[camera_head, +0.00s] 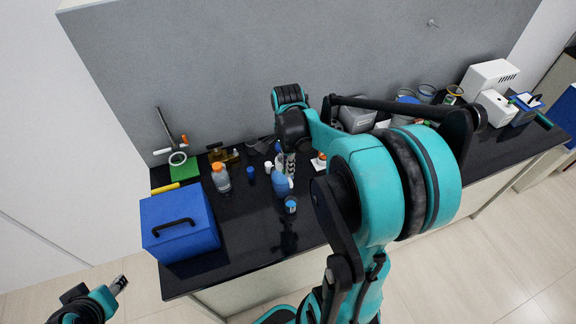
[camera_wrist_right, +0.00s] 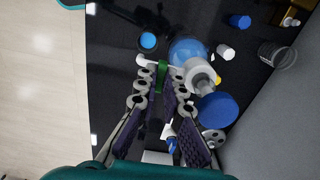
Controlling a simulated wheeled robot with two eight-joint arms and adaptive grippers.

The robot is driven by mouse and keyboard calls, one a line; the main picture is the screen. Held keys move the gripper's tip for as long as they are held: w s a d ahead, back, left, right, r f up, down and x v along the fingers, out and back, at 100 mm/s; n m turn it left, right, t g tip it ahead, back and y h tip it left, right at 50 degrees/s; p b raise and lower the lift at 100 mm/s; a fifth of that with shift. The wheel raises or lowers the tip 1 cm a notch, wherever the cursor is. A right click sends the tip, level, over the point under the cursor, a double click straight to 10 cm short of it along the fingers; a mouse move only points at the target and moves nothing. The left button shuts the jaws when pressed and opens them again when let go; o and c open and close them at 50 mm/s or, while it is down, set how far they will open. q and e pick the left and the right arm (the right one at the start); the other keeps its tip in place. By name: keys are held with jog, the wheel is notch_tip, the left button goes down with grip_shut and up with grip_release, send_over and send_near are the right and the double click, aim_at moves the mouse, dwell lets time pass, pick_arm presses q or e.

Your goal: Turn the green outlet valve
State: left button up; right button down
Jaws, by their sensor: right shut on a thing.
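The green outlet valve (camera_wrist_right: 161,74) shows in the right wrist view, between the fingertips of my right gripper (camera_wrist_right: 161,86). The gripper is shut on it. White pieces show on both sides of the green part, and the blue, rounded bottle (camera_wrist_right: 186,50) lies just beside it. In the head view my right gripper (camera_head: 289,166) reaches down to the bottle (camera_head: 281,186); the valve itself cannot be made out there. My left gripper (camera_head: 118,285) is at the lower left, off the bench, and its jaws are too small to read.
On the black bench (camera_head: 245,245) a blue box (camera_head: 180,222) stands at the left front. An orange-capped bottle (camera_head: 221,178) and a small blue-topped container (camera_head: 291,205) stand near the blue bottle. A grey wall (camera_head: 230,70) closes the back. The bench front is mostly clear.

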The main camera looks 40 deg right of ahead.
jog(key=shift+m, duration=0.3)
jog(key=c, duration=1.6)
grip_release()
jog(key=shift+c, duration=0.2)
notch_tip(320, 180, up, 12)
jog(key=s+a+f+n+t+b, duration=0.3)
jog(key=a+f+n+b, duration=0.3)
jog(key=n, duration=0.5)
jog(key=s+a+f+n+t+b, duration=0.3)
jog(key=a+f+n+b, duration=0.4)
jog(key=a+f+n, duration=0.3)
notch_tip(320, 180, down, 3)
jog(key=shift+a+f+n+t+b, duration=0.1)
jog(key=shift+a+n+t+b, duration=0.25)
jog(key=shift+a+t, duration=0.3)
